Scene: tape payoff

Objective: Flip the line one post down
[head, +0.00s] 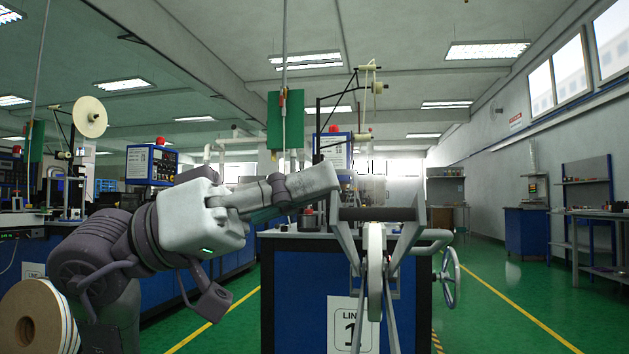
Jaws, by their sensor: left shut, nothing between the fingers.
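The LINE 1 placard (349,325) is on the front of a blue cabinet (300,290). In front of the cabinet is a metal frame (418,205) with slanted uprights and a dark crossbar (378,214). A pale narrow reel (375,255), seen nearly edge-on, sits between the uprights. I cannot tell for sure which part is the line one post. My left gripper (325,181) reaches in from the left, shut and empty. Its tip is at the frame's upper left side in the picture; I cannot tell whether they touch. My right gripper is out of view.
A handwheel (450,278) and a curved tube (432,241) stick out right of the frame. A large tape roll (38,318) is at lower left. A green panel (286,119) stands behind. Green floor (505,300) is clear at right.

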